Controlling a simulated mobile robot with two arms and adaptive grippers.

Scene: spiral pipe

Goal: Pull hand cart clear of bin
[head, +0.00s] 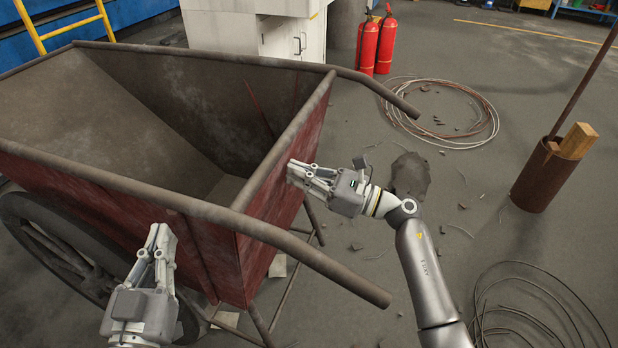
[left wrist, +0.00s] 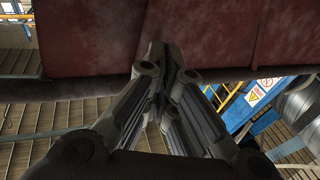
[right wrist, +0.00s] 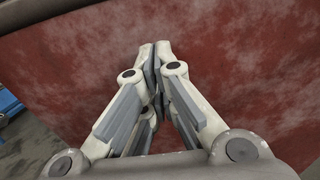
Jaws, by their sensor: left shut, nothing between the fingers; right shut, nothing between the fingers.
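The hand cart (head: 262,185) is a red-sided, rusty metal tub with a dark rail, two pipe handles and a large spoked wheel, at the left of the head view. My left gripper (head: 160,232) is shut and empty beside the cart's near side, below the near handle (head: 310,262). In the left wrist view its tips (left wrist: 158,50) are in front of the cart's red panel. My right gripper (head: 292,172) is shut and empty at the cart's right end panel, between the two handles. The right wrist view shows its tips (right wrist: 153,48) close to the red panel (right wrist: 240,70); contact cannot be told. I cannot identify a bin beside the cart.
Two red fire extinguishers (head: 376,42) stand behind the cart, near a white cabinet (head: 292,38). Wire coils (head: 455,112) lie on the floor at the back and front right (head: 530,305). A rusty pipe container (head: 540,180) holding wood stands at right. Debris litters the floor between.

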